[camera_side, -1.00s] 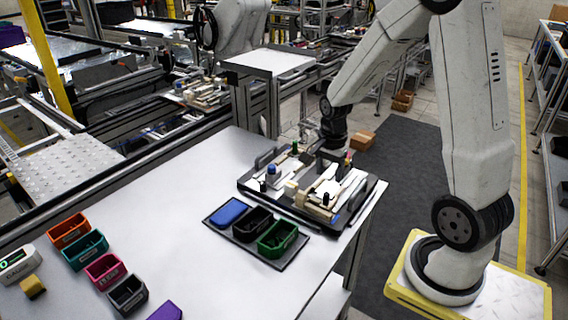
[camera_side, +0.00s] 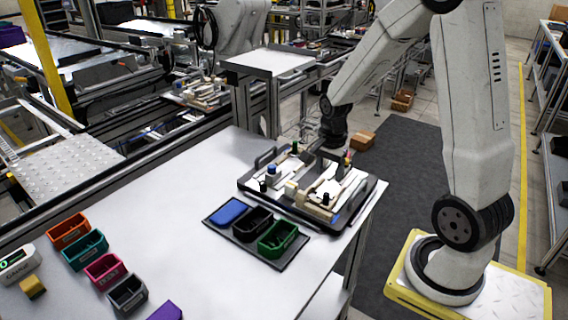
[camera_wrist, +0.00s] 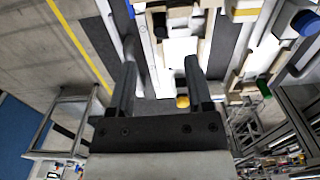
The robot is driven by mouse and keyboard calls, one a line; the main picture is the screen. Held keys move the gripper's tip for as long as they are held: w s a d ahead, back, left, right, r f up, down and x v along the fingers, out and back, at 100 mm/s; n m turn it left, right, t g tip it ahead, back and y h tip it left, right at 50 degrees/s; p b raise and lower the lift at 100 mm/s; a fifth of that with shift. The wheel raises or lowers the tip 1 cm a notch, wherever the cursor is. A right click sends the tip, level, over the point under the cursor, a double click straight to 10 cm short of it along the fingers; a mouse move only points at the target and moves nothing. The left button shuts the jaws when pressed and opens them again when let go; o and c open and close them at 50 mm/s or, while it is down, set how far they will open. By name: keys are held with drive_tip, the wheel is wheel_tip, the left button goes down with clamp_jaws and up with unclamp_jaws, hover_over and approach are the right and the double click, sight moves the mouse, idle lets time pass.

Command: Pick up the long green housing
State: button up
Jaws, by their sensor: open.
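A small upright green part (camera_side: 295,147) stands at the back edge of the pallet fixture (camera_side: 255,198) in the side view. A green part (camera_wrist: 263,87) also shows at the right in the wrist view. I cannot tell whether this is the long green housing, and no clearly long green piece shows. My gripper (camera_wrist: 158,80) is open over the fixture, with nothing between its two dark fingers. In the side view its fingers are hard to make out against the fixture. A yellow round part (camera_wrist: 183,100) shows near the right finger.
A dark tray in front of the fixture holds a blue bin (camera_side: 229,212), a black bin (camera_side: 252,226) and a green bin (camera_side: 278,240). Several coloured bins stand at the table's left. The white table (camera_side: 180,215) is clear between them. Blocks and upright posts crowd the fixture.

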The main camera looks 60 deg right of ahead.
drive_tip(key=o, duration=0.5)
approach(280, 241)
idle(0.4)
drive_tip(key=shift+f, duration=0.1)
drive_tip(key=shift+f, duration=1.2)
